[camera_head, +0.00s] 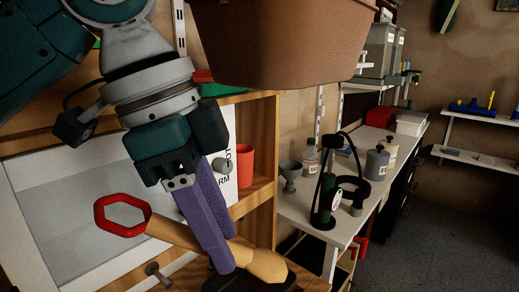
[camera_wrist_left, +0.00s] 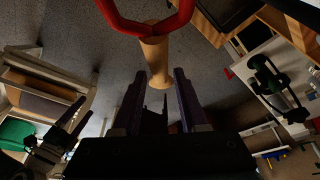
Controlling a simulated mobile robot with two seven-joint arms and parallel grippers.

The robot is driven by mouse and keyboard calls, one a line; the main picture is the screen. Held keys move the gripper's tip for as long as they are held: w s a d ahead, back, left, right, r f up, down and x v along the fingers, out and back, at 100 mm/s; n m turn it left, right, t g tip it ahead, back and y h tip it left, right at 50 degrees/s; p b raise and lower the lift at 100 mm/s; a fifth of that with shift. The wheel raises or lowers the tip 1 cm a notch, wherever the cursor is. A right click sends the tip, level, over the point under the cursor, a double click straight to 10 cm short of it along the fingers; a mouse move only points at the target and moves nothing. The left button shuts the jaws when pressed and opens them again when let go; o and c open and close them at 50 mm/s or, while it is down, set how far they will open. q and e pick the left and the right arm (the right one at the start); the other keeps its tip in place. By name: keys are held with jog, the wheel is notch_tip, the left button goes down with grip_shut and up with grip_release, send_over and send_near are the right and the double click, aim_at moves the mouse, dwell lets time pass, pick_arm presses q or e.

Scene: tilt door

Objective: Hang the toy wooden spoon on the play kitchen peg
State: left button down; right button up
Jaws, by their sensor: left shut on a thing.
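The toy wooden spoon has a tan handle (camera_head: 180,234) and a red six-sided loop (camera_head: 122,197) at its left end. My left gripper (camera_head: 222,258) has purple fingers shut on the spoon, which slants down to the right. In the left wrist view the spoon's tan part (camera_wrist_left: 154,52) lies between the fingertips, with the red loop at the top edge. A short peg (camera_head: 153,269) shows low on the play kitchen (camera_head: 262,130), below the loop in the picture. My right gripper (camera_wrist_left: 72,118) shows at the left of the wrist view, with its fingers apart and empty.
A large brown tub-like thing (camera_head: 285,45) fills the top middle. A white bench (camera_head: 300,207) with bottles and a dark green stand (camera_head: 327,195) is at the right. Grey floor lies beyond.

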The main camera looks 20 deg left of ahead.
pick_arm(q)
notch_tip(320, 180, down, 27)
jog(key=m+y+b, duration=0.7)
jog(key=m+b, duration=0.2)
jog(key=b, duration=0.1)
jog(key=shift+a+r, duration=0.15)
jog(key=shift+a, duration=0.2)
jog(key=a, duration=0.1)
jog(key=w+a, duration=0.1)
jog(key=a+p, duration=0.1)
jog(key=a, duration=0.1)
jog(key=shift+w+f, duration=0.2)
jog(key=shift+w, duration=0.1)
jog(key=shift+w+a, duration=0.2)
jog(key=shift+a, duration=0.35)
jog(key=shift+p, duration=0.45)
